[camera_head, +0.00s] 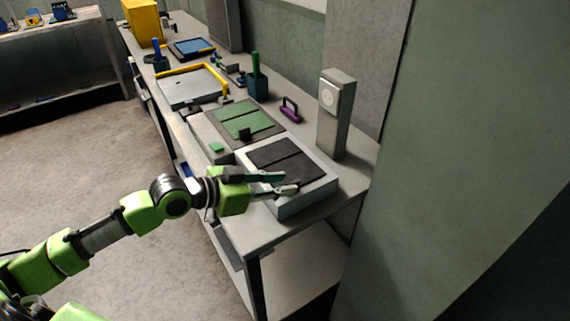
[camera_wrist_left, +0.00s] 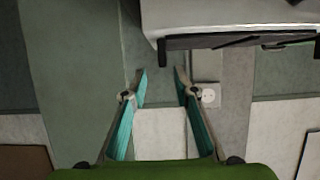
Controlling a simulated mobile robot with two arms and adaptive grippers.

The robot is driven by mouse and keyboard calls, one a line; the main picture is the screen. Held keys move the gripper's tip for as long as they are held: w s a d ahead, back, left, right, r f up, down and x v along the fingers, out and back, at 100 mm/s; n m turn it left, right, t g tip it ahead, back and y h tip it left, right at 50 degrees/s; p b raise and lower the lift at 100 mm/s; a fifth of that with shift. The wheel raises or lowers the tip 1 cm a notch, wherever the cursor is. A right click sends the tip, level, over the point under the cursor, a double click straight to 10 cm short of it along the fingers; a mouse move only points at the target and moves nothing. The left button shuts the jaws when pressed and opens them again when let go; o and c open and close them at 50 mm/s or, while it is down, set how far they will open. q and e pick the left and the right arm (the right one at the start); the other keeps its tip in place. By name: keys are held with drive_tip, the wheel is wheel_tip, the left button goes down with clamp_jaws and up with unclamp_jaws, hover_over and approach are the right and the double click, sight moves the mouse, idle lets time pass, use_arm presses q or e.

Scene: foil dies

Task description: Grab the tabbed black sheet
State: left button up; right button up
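Black sheet pieces (camera_head: 275,155) lie flat on a pale grey block (camera_head: 300,205) at the bench's near end, with a seam between two panels. My left gripper (camera_head: 291,181) is open over the block's near side, its fingers pointing right and partly covering the dark surface. The tab cannot be made out there. In the left wrist view, which looks upside down, the pale block (camera_wrist_left: 225,12) is at the top with the dark sheet's edge (camera_wrist_left: 240,41) against it. My teal left fingers (camera_wrist_left: 160,82) are apart, with nothing between them. My right gripper is not in view.
Green panels (camera_head: 240,120) with a small black tab lie just behind the block. A socket post (camera_head: 332,115) stands at the right, near the wall. A purple handle (camera_head: 290,111), a green-handled holder (camera_head: 257,85) and a yellow-framed tray (camera_head: 190,90) sit farther back.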

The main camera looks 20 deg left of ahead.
sight(294, 182)
use_arm(q)
drive_tip(key=p+x, duration=0.1)
drive_tip(key=x, duration=0.3)
drive_tip(key=shift+w+a+f, duration=0.1)
drive_tip(key=shift+w+a, duration=0.05)
drive_tip(key=shift+w, duration=0.1)
drive_tip(key=shift+w+d+f, duration=0.3)
drive_tip(key=shift+w, duration=0.05)
clamp_jaws()
